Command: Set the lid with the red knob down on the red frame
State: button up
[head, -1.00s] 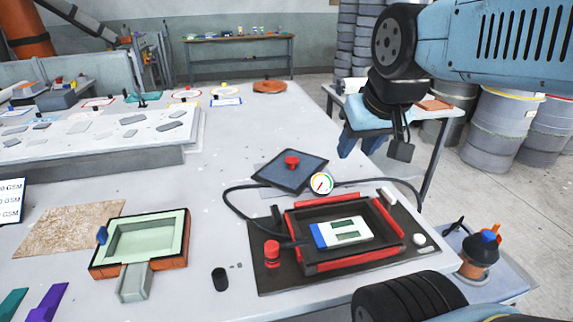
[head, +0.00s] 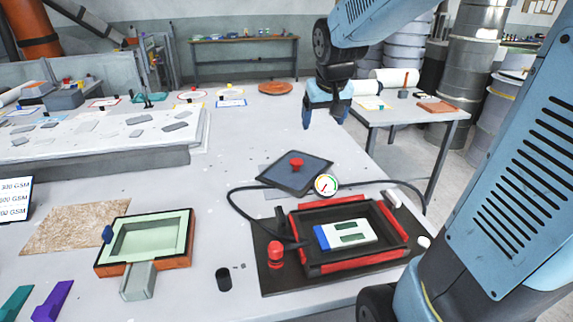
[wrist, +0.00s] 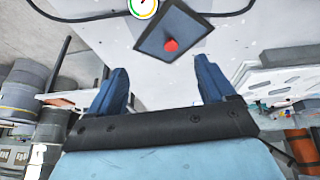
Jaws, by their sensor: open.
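The dark square lid (head: 284,178) with its red knob (head: 297,163) lies on the table behind the red frame. It also shows in the wrist view, where the lid (wrist: 152,43) and its knob (wrist: 171,44) sit beyond my fingertips. The red frame (head: 330,266) stands on a dark board, with a white and blue device (head: 346,235) inside it. My gripper (head: 325,118) is open and empty, in the air above the table, behind the lid in the head view. In the wrist view its two blue fingers (wrist: 162,88) are wide apart.
A round gauge (head: 326,186) and black hose lie between lid and frame. A red button (head: 276,250) is on the board's left. A green mould in an orange frame (head: 187,261) and a black cup (head: 224,279) stand to the left. The table behind the lid is mostly clear.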

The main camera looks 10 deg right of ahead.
jog(key=w+f, duration=0.6)
jog(key=w, duration=0.5)
send_near(297, 162)
jog(key=shift+g+y, duration=0.4)
jog(key=x, duration=0.4)
jog(key=shift+w+d, duration=0.2)
jog(key=shift+w, duration=0.25)
jog(key=shift+x, duration=2.85)
jog(key=shift+d, duration=0.15)
jog(key=c, duration=1.4)
jog(key=shift+r, duration=0.1)
grip_shut()
jog(key=shift+r, duration=0.1)
